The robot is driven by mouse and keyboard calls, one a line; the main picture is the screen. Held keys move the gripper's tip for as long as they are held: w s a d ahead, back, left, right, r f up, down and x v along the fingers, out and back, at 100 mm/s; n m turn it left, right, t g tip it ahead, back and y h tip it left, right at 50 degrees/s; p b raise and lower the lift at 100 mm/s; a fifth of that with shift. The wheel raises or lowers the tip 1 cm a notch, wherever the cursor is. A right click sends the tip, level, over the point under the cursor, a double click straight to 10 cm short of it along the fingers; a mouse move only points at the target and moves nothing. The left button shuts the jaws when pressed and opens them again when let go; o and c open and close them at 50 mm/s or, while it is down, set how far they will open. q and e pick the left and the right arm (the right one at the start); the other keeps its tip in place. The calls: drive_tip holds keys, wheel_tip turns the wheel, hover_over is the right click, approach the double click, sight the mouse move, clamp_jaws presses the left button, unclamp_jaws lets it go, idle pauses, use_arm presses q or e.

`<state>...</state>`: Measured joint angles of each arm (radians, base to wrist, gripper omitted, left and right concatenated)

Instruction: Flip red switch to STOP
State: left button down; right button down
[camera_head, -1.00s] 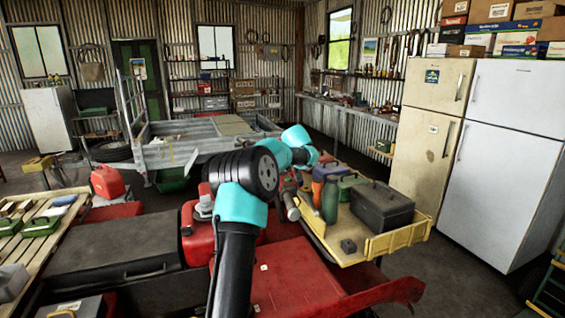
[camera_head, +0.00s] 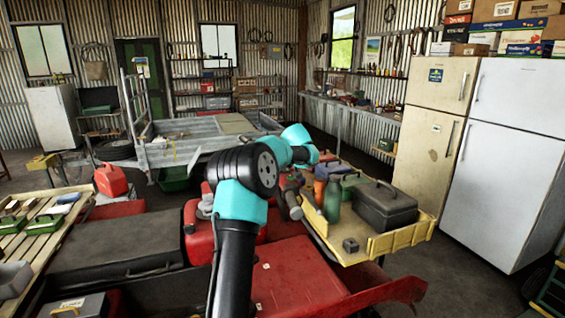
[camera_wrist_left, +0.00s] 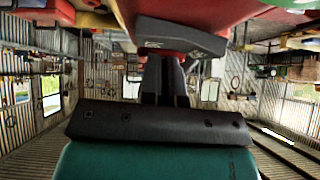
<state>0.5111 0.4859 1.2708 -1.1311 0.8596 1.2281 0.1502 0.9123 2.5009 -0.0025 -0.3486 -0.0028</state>
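The red quad bike (camera_head: 290,268) fills the lower middle of the head view. A grey grip-like cylinder (camera_head: 292,205) sticks up just right of my arm. I cannot make out the red switch or a STOP mark in either view. One arm of mine rises from the bottom, left of centre, and bends right over the quad; its gripper is hidden there. In the left wrist view my left gripper (camera_wrist_left: 166,75) shows as dark parts in front of a teal body. A black block (camera_wrist_left: 182,38) with pale markings lies at its tip, close to red bodywork. Contact and finger gap are unclear. My right gripper is out of view.
A yellow tray (camera_head: 402,240) at the right holds a dark toolbox (camera_head: 384,207) and a green bottle (camera_head: 332,198). A wooden pallet surface (camera_head: 42,250) is at the left, with a red fuel can (camera_head: 110,180) behind. Fridges (camera_head: 505,160) stand at the right.

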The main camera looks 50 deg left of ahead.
use_arm(q)
wheel_tip(320, 180, up, 4)
drive_tip(key=shift+a+f, duration=0.1)
drive_tip(key=shift+a, duration=0.05)
drive_tip(key=v, duration=1)
drive_tip(key=shift+w+d, duration=0.15)
drive_tip(key=shift+d, duration=0.1)
